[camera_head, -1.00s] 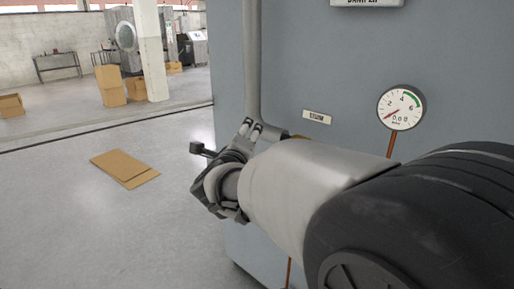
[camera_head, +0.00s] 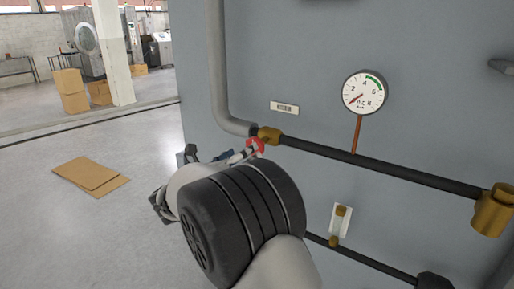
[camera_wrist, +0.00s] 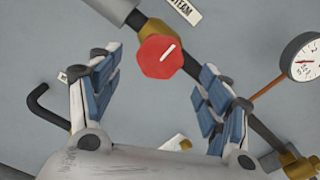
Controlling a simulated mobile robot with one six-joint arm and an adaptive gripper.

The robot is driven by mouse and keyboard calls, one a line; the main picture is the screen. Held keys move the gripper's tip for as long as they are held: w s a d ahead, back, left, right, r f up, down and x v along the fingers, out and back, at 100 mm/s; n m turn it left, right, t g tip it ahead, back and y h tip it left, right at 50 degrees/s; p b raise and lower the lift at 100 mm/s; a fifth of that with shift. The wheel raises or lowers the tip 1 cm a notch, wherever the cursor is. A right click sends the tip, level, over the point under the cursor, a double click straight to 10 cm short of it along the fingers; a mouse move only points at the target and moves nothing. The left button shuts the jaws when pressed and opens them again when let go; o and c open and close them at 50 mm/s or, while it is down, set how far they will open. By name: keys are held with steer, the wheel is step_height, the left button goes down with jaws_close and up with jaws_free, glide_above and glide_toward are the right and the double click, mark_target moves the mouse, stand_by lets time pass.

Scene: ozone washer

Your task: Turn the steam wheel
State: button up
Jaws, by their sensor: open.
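The steam wheel is a small red knob with a white line on it. In the wrist view the red steam wheel (camera_wrist: 161,57) sits on a brass valve body, beyond and between my spread fingers. My gripper (camera_wrist: 155,85) is open, with blue pads on both fingers, and nothing is between them. The "STEAM" label (camera_wrist: 183,11) is above the wheel. In the head view the steam wheel (camera_head: 255,146) is partly covered by my arm, and my gripper is mostly hidden behind the arm.
A dark pipe (camera_head: 385,165) runs right from the valve to a brass fitting (camera_head: 492,209). A round gauge (camera_head: 366,92) stands above it on a copper stem. A black hooked handle (camera_wrist: 42,103) is left of my gripper. Flat cardboard (camera_head: 91,176) lies on the open floor.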

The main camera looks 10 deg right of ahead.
steer(key=b+x, duration=0.1)
steer(key=x, duration=0.7)
steer(key=shift+w+d, duration=0.15)
steer(key=c, duration=1.1)
steer(key=shift+n, duration=0.3)
